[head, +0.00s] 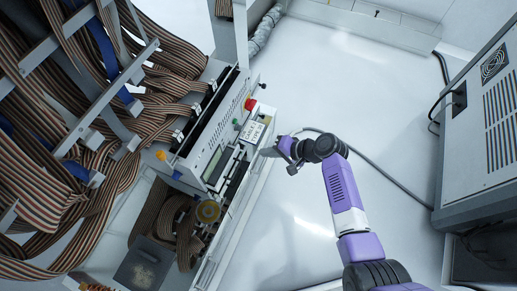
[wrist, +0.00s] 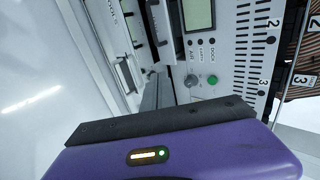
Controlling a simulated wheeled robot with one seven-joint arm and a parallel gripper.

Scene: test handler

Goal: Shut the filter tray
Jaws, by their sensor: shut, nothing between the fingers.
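The test handler's white front panel (head: 215,150) stands left of centre in the head view, and its display and buttons fill the upper right of the wrist view. My gripper (head: 268,152) is at the panel's right side, close to the white label plate. In the wrist view, its grey fingers (wrist: 157,92) are together and empty, pointing toward the lower panel. White drawer-like parts with a handle (wrist: 124,76) lie left of the fingers. I cannot tell for certain which part is the filter tray, or whether the fingers touch anything.
A red button (head: 250,104) sits on the panel's upper end. A green button (wrist: 212,79) and a grey knob (wrist: 191,81) are near my fingers. Striped ribbon cables (head: 60,200) crowd the left. A grey cabinet (head: 487,130) stands right. The white floor (head: 330,80) between is clear apart from a cable.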

